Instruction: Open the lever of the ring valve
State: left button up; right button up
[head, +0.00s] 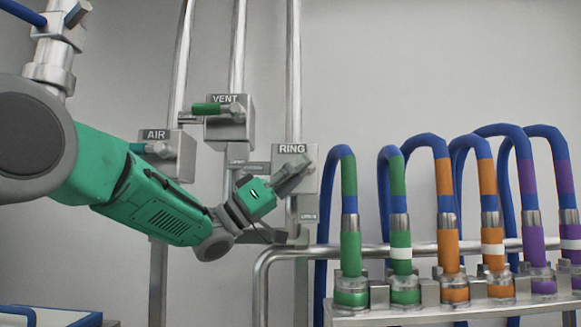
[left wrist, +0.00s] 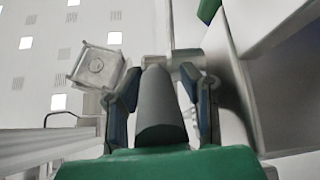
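The ring valve is a grey box (head: 313,156) labelled RING on the wall pipe in the head view. My left gripper (head: 290,178) is in front of it, its grey fingers over the lower part of the box. The lever cannot be made out clearly in the head view, where the gripper covers the area. In the left wrist view, my left gripper (left wrist: 163,100) has its two fingers apart. A grey tapered shape (left wrist: 158,108) lies between them, with a narrow gap on each side. I cannot tell whether it is the lever. My right gripper is not in view.
A rack (head: 440,312) with several green, orange and purple banded blue hoses stands close on the right. Vertical pipes (head: 294,60) run up the wall.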

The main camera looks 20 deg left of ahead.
aim_at(283, 196)
pick_arm(q)
jog(key=shift+d+r, duration=0.1)
jog(key=shift+d, duration=0.05)
jog(key=shift+r, duration=0.15)
jog(key=shift+s, duration=0.2)
jog(key=shift+s+a+f+b, duration=0.15)
jog(key=shift+a+f+b, duration=0.1)
jog(key=shift+f+b, duration=0.15)
jog(key=shift+s+a+f+b, duration=0.15)
jog(key=shift+a+f+b, duration=0.1)
jog(key=shift+f, duration=0.2)
jog(key=shift+a+f+b, duration=0.4)
jog(key=shift+f+b, duration=0.15)
jog(key=shift+f, duration=0.3)
jog(key=shift+s+a+f+b, duration=0.2)
jog(key=shift+f+b, duration=0.2)
jog(key=shift+f, duration=0.1)
jog(key=shift+s+a+f+b, duration=0.15)
jog(key=shift+f+b, duration=0.2)
jog(key=shift+f, duration=0.15)
jog(key=s+a+f+b, duration=0.1)
jog(key=a+f+b, duration=0.3)
jog(key=f, duration=0.5)
jog(key=shift+s+b, duration=0.4)
jog(key=shift+b, duration=0.7)
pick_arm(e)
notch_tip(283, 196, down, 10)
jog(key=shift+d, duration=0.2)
